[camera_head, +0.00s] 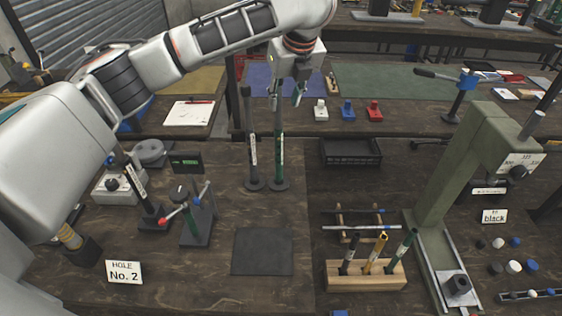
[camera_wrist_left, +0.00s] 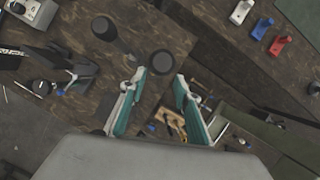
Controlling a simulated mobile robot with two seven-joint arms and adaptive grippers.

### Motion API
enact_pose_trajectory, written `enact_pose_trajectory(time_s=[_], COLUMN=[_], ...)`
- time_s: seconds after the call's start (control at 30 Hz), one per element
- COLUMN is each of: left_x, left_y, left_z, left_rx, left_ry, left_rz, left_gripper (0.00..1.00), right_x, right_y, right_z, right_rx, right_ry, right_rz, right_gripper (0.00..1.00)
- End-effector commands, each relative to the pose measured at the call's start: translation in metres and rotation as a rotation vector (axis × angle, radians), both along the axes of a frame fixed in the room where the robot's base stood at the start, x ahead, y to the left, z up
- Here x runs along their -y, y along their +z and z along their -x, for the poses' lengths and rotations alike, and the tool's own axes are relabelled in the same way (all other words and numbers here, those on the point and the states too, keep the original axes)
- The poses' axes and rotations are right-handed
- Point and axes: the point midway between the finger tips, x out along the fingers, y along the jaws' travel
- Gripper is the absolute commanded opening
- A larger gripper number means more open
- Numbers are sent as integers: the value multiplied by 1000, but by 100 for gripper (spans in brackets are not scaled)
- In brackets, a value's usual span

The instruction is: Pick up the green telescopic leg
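The green telescopic leg (camera_head: 280,152) stands upright on a round dark base on the table in the head view, beside a similar dark leg (camera_head: 253,150). My left gripper (camera_head: 287,93) hangs at the top of the green leg, and one finger overlaps the leg's upper end there. Two round dark shapes show beyond the fingers; I cannot tell there which leg is which. My right gripper is not in view.
A wooden rack (camera_head: 345,280) holds several coloured rods. A green press (camera_head: 450,170) stands at right, and a black crate (camera_head: 350,152) behind the rack. A small fixture with a red-tipped lever (camera_head: 197,215) is at left. A dark mat (camera_head: 263,252) lies clear in front.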

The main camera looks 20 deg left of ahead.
Motion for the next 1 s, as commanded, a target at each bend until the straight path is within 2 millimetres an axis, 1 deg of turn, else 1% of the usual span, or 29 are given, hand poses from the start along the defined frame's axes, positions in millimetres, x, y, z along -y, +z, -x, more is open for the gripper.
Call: enact_pose_trajectory(time_s=[0.03,0.17,0.37,0.5,0.6,0.8,0.83,0.93,1.0], left_x=[-2,-6,-19,-22,-23,-23,-23,-23,-23], left_y=[-7,-17,-41,-55,-58,-58,-58,-58,-58], left_z=[-1,-5,-12,-17,-19,-19,-19,-19,-19], left_rx=[-3,-2,-4,-2,-1,0,0,0,0], left_ry=[2,2,3,2,2,2,2,2,2], left_rz=[1,0,1,2,0,1,1,1,1], left_gripper=[32,32,32,32,32,32,27,1,0], right_x=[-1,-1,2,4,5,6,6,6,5], right_y=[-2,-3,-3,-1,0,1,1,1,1], right_z=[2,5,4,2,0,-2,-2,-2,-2], right_rx=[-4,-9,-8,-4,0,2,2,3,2], right_ry=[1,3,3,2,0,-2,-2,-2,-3], right_rz=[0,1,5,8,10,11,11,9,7], right_gripper=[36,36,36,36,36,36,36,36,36])
